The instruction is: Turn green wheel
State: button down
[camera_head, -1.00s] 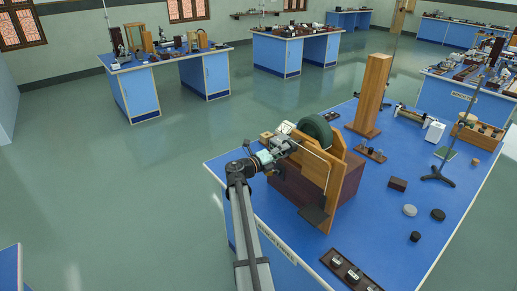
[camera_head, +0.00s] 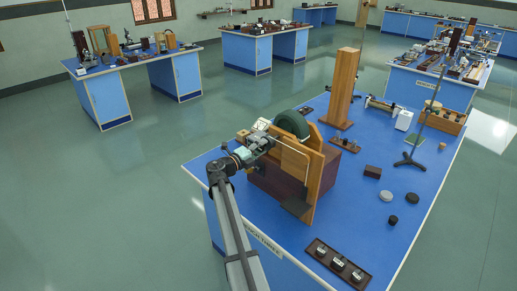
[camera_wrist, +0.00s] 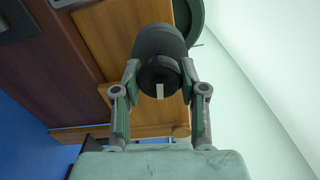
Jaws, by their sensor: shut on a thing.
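The dark green wheel (camera_head: 293,123) stands upright in a wooden frame (camera_head: 318,172) on a dark reddish-brown box (camera_head: 268,185). Part of the wheel rim (camera_wrist: 193,22) shows at the top of the wrist view. My gripper (camera_head: 265,131) is at the left side of the wheel's frame. In the wrist view my gripper (camera_wrist: 160,72) has its two fingers on either side of a dark round knob (camera_wrist: 160,42) with a white mark on its end. The fingers are closed against the knob's sides. How the knob joins the wheel is hidden.
A tall wooden post (camera_head: 343,88) stands behind the wheel on the blue bench (camera_head: 350,205). A dark tray of small parts (camera_head: 337,264) lies at the near edge. Small dark and grey discs and a stand (camera_head: 412,160) are at right. Floor at left is open.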

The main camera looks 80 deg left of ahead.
jog(key=c, duration=0.7)
grip_release()
jog(key=shift+w+r, duration=0.1)
jog(key=shift+o, duration=0.2)
jog(key=v, duration=1.2)
